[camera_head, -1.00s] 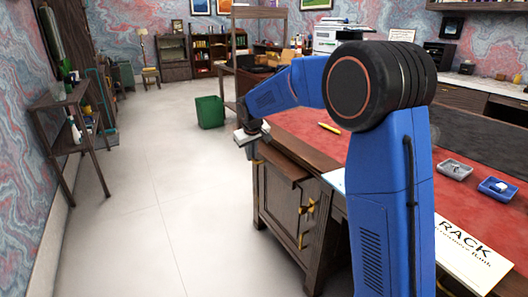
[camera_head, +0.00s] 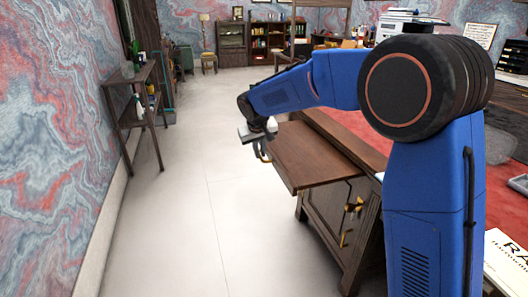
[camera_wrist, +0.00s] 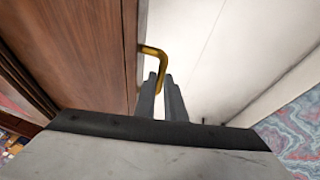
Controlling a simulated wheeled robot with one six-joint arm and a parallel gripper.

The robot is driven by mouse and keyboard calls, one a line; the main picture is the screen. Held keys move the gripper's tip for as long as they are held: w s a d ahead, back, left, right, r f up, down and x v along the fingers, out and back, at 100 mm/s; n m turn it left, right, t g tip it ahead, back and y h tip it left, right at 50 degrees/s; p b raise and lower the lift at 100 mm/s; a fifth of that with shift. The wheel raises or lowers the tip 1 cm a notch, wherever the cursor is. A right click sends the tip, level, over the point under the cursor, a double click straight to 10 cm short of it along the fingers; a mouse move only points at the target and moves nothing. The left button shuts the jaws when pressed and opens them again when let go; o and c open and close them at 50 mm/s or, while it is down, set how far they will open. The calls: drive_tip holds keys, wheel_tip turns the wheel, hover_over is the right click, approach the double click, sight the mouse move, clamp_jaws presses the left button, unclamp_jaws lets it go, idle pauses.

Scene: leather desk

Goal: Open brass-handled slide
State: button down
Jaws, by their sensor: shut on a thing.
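The slide is a brown wooden board (camera_head: 314,156) that sticks out from the side of the desk (camera_head: 345,130), over the floor. Its brass handle (camera_wrist: 152,53) is a bent gold bar on the board's outer edge in the wrist view. My gripper (camera_head: 263,152) is at that outer edge in the head view. In the wrist view my gripper's grey fingers (camera_wrist: 164,82) are close together at the handle's end, shut on it. The exact contact is partly hidden by the fingers.
The desk's cabinet door with a brass latch (camera_head: 352,208) is below the slide. A dark side table (camera_head: 140,105) stands against the left wall. The pale floor (camera_head: 190,200) between wall and desk is clear.

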drive_tip(key=c, duration=2.1)
unclamp_jaws()
drive_tip(key=v, duration=1.7)
drive_tip(key=shift+r, duration=0.2)
